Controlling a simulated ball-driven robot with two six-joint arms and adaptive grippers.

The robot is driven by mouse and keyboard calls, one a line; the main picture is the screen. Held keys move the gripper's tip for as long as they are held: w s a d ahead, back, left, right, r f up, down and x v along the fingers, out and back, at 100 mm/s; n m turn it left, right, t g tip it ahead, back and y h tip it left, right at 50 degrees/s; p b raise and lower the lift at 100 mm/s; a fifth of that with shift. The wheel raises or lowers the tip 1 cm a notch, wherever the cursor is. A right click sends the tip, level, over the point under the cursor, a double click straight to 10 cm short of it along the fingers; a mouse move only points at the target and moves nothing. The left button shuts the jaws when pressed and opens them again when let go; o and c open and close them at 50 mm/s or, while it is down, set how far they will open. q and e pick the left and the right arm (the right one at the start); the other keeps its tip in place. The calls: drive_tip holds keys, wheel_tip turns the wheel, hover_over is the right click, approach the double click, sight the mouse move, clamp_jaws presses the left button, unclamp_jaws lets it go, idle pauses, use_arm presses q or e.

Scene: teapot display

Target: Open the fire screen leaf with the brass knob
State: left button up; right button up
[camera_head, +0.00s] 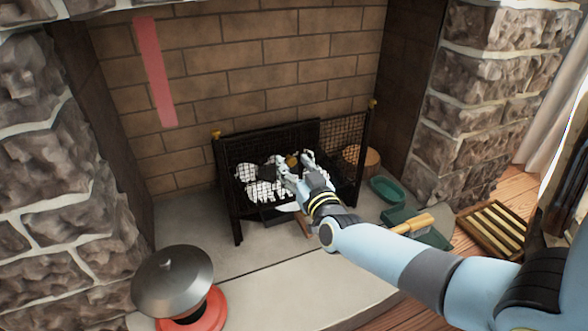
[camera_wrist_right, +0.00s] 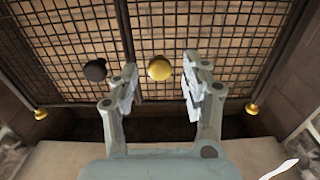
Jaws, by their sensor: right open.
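The black mesh fire screen (camera_head: 274,135) stands in the fireplace. The wrist view shows its two leaves side by side with a narrow dark seam between them. The brass knob (camera_wrist_right: 159,68) sits on the right leaf (camera_wrist_right: 220,40), just right of the seam. A dark knob (camera_wrist_right: 95,69) sits on the left leaf (camera_wrist_right: 60,35). My right gripper (camera_wrist_right: 160,84) is open, with a finger on either side of the brass knob and visible gaps to both. In the head view the right gripper (camera_head: 293,165) reaches the screen's front and partly covers it. My left gripper is out of view.
Brass finials (camera_head: 215,134) (camera_head: 373,104) top the screen's outer posts. A metal dome on a red base (camera_head: 190,312) stands at the lower left. A green pan (camera_head: 432,238) and slatted wooden rack (camera_head: 490,230) lie right. Stone pillars flank the fireplace.

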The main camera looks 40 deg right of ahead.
drive_tip(key=shift+w, duration=0.25)
clamp_jaws()
idle(0.4)
